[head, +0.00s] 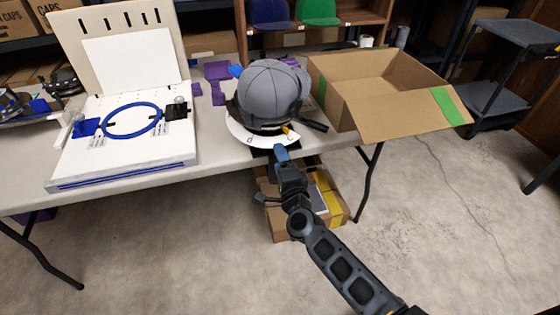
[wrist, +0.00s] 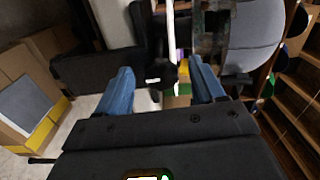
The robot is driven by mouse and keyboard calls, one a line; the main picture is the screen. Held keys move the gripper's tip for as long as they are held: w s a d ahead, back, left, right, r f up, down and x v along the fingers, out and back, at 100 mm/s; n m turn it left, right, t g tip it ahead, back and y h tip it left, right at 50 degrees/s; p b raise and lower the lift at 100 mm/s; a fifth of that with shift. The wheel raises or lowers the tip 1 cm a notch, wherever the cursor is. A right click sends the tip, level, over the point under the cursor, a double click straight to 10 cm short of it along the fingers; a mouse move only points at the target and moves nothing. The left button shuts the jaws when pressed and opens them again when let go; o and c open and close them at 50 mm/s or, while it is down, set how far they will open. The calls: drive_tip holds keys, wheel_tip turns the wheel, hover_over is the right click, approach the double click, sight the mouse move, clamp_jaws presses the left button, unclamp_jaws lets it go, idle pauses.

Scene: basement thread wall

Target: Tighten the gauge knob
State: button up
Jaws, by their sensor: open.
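My gripper (head: 281,153) is at the table's front edge, just below a grey cap (head: 270,92) on a cap holder with a white curved plate (head: 247,136). In the wrist view its two blue fingers (wrist: 160,70) stand open and apart. A dark knob-like part (wrist: 164,76) shows between them, beside a white strip; I take it to be the gauge knob. I cannot tell whether either finger touches it. In the head view the knob is not clear; my gripper partly covers that area. A small yellow part (head: 287,130) shows at the cap's front.
A white hooping board with a blue ring (head: 132,119) stands left on the table (head: 215,150). An open cardboard box (head: 388,112) is at the right. Cartons (head: 330,197) lie under the table. Blue and green caps sit on a shelf behind.

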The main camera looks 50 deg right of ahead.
drive_tip(key=v, duration=0.7)
drive_tip(key=shift+s+a, duration=0.2)
drive_tip(key=shift+s, duration=0.1)
idle(0.4)
drive_tip(key=s+a+r+n+t+y+p, duration=0.1)
drive_tip(key=s+a+r+n+y, duration=0.2)
drive_tip(key=s+a+n, duration=0.45)
drive_tip(key=s+a+r+n+y, duration=0.25)
drive_tip(key=s+a+n, duration=0.2)
drive_tip(key=s, duration=0.55)
drive_tip(key=s+a+r+n+g+y+p, duration=0.1)
drive_tip(key=s+a+r+n+y, duration=0.3)
drive_tip(key=s+r+n, duration=0.8)
drive_tip(key=shift+a+r, duration=0.4)
drive_tip(key=shift+a, duration=0.15)
